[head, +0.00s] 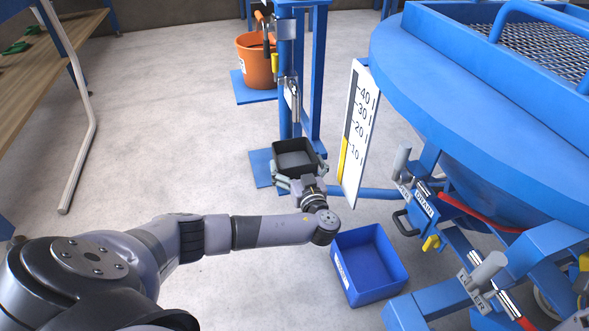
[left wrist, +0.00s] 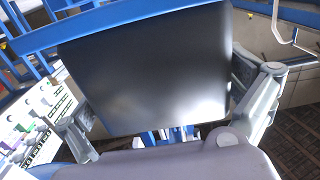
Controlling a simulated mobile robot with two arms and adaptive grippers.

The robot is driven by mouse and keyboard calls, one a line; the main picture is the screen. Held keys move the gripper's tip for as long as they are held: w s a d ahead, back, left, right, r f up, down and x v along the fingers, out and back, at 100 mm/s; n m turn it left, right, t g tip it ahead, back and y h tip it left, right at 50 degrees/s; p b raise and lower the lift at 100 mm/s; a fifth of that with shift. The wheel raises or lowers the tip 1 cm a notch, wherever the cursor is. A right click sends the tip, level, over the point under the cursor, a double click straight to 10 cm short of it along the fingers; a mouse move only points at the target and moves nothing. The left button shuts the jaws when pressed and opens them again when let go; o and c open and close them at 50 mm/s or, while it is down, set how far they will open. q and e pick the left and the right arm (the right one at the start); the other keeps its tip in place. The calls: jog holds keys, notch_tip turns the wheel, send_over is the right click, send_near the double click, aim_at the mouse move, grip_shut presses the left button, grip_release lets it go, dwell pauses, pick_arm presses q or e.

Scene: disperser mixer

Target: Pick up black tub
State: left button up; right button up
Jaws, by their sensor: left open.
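The black tub (head: 295,163) is a small open square container with a grey inside, near the foot of the blue stand in the head view. Its dark wall (left wrist: 150,70) fills much of the left wrist view. My left gripper (head: 299,181) is at the near side of the tub. Its jaws are open, with one finger on each side of the tub. I cannot tell whether either finger touches the wall. What supports the tub underneath is hidden. My right gripper is not in view.
The blue stand (head: 287,60) rises just behind the tub. An orange bucket (head: 257,68) stands farther back on a blue plate. A blue bin (head: 370,265) is on the floor to the right, beside the big blue machine (head: 470,70). A white level scale (head: 358,130) stands close right.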

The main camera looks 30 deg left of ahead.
pick_arm(q)
jog(key=shift+w, duration=0.1)
jog(key=shift+r, duration=0.1)
jog(key=c, duration=1.5)
